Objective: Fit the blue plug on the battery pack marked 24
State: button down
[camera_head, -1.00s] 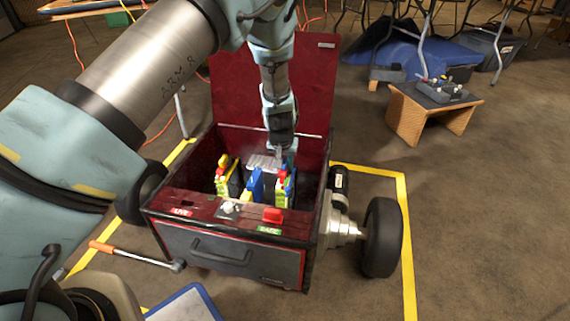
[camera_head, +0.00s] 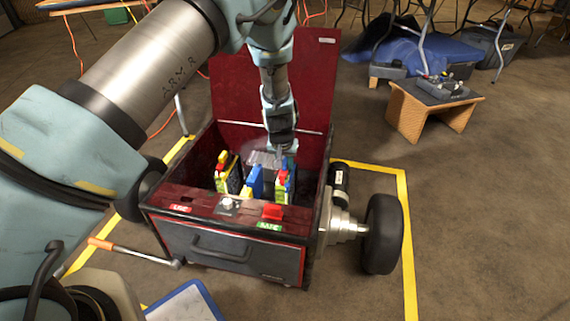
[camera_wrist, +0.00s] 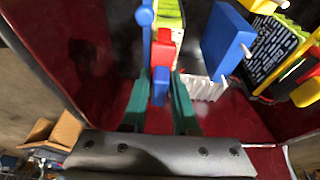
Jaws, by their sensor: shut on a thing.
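My gripper (camera_wrist: 160,78) has green fingers closed on the blue plug (camera_wrist: 159,90), whose lower end shows between them in the wrist view. A red piece (camera_wrist: 163,50) sits just beyond it, against a battery pack with a yellow-green label (camera_wrist: 172,14). In the head view my gripper (camera_head: 283,152) points down into the open red box (camera_head: 222,232), over the right-hand battery pack (camera_head: 283,188). Another pack (camera_head: 228,178) with yellow and red parts stands at the left. A blue block (camera_head: 255,182) stands between them. I cannot read the pack numbers, or tell whether the plug touches its pack.
The box's raised lid (camera_head: 312,85) stands behind my gripper. The front ledge carries a red switch block (camera_head: 272,212) by the SAFE label and a pale knob (camera_head: 228,204). A wheel (camera_head: 382,235) sits at the right. A small wooden stand (camera_head: 425,112) is farther back.

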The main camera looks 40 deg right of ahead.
aim_at(283, 173)
jog(key=shift+f+b, duration=0.3)
jog(key=shift+f, duration=0.35)
jog(key=c, duration=0.6)
grip_release()
jog(key=shift+r, duration=0.15)
jog(key=p+v, duration=0.3)
jog(key=v, duration=0.7)
jog(key=shift+s+a+r, duration=0.15)
jog(key=shift+r, duration=0.15)
